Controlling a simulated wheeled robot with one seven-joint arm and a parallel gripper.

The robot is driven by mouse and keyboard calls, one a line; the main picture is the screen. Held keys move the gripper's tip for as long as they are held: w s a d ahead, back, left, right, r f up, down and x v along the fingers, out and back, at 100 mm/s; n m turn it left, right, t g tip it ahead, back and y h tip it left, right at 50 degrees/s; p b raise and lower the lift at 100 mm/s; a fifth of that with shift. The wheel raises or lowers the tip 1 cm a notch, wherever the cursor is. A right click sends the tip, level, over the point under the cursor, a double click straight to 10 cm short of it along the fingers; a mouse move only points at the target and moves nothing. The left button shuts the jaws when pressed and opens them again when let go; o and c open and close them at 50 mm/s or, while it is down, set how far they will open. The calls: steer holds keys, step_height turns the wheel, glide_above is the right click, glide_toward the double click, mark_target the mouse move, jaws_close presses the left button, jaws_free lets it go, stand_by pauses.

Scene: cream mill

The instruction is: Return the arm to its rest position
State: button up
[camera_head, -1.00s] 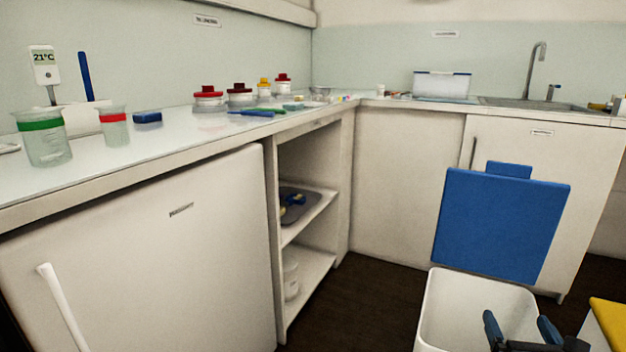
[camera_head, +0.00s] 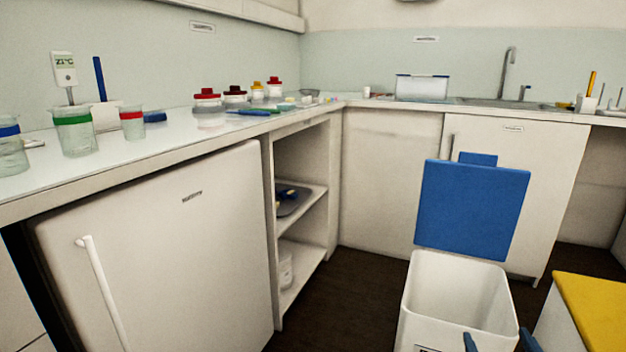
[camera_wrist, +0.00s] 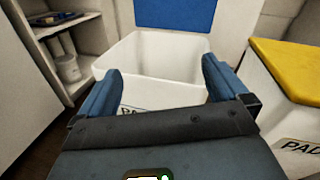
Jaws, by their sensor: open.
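My gripper (camera_wrist: 158,90) is open and empty, its two blue fingers spread apart in the wrist view. In the head view only the fingertips of my gripper (camera_head: 499,343) show at the bottom edge. It is in front of a white bin (camera_head: 455,300) with its blue lid (camera_head: 472,212) standing open. The bin also shows just beyond the fingers in the wrist view (camera_wrist: 150,55), with part of a label on its front. The rest of the arm is out of view.
A bin with a yellow lid (camera_head: 597,305) stands to the right. A white cabinet (camera_head: 165,250) and open shelves (camera_head: 302,205) are on the left. Beakers and red-capped jars stand on the counter (camera_head: 180,140). Dark floor (camera_head: 355,290) is free between the shelves and the white bin.

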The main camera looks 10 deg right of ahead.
steer(key=s+a+n+y, duration=0.1)
steer(key=s+a+n, duration=0.5)
steer(key=s+n, duration=0.25)
steer(key=s+a+n+g+y, duration=0.1)
steer(key=s+a+n, duration=0.5)
steer(key=s, duration=0.4)
steer(key=s+a+n+y, duration=0.2)
steer(key=s+a+n, duration=0.3)
steer(key=s+n, duration=0.4)
steer(key=s+a+r+n+g+y, duration=0.1)
steer(key=s+a+r+n+y, duration=0.15)
steer(key=s+r+n, duration=0.8)
step_height(320, 180, up, 22)
steer(key=n+p, duration=0.3)
steer(key=p, duration=2.2)
steer(key=shift+a+r+n, duration=0.2)
steer(key=shift+a+n, duration=0.1)
steer(key=shift+a, duration=0.15)
steer(key=shift+w+h, duration=0.1)
steer(key=shift+h, duration=0.15)
